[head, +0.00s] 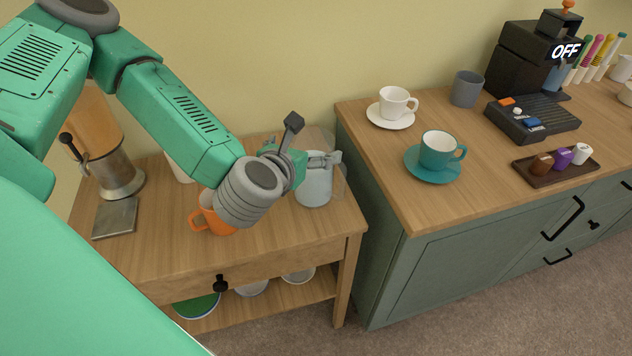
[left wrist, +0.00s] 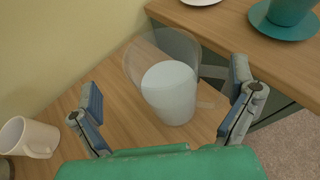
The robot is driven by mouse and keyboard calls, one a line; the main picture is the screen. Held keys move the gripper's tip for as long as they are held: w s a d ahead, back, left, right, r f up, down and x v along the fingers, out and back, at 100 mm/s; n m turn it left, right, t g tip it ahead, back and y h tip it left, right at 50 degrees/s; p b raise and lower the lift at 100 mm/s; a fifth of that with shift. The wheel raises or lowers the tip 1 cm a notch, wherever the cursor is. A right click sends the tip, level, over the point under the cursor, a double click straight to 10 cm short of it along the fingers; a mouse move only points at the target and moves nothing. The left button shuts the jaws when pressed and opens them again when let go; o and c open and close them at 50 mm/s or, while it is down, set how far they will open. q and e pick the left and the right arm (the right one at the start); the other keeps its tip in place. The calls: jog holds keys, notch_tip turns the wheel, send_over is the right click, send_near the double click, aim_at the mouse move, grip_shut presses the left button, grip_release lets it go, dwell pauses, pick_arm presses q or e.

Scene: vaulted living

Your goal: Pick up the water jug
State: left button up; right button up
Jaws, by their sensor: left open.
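The water jug (head: 313,190) is a clear vessel with pale contents, standing upright on the small wooden table (head: 265,255), near its right end. In the left wrist view, the water jug (left wrist: 168,98) sits between the two fingers, with a faint clear handle on its right side. My left gripper (head: 312,142) is open and empty, reaching over the jug's near side and top. Its fingers (left wrist: 165,80) spread to either side of the jug; I cannot tell whether either touches it. Part of the jug is hidden behind the gripper in the head view. My right gripper is not in view.
An orange mug (head: 212,222) stands close under my left wrist. A white mug (left wrist: 38,138) is left of the jug. The green cabinet (head: 400,275) rises right beside the table, with a teal cup (head: 438,150) and a white cup (head: 394,102) on top.

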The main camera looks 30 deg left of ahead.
aim_at(319, 136)
pick_arm(q)
jog(key=x, duration=0.5)
jog(key=shift+d, duration=0.1)
jog(key=shift+s, duration=0.1)
jog(key=c, duration=1.7)
jog(key=shift+r, duration=0.1)
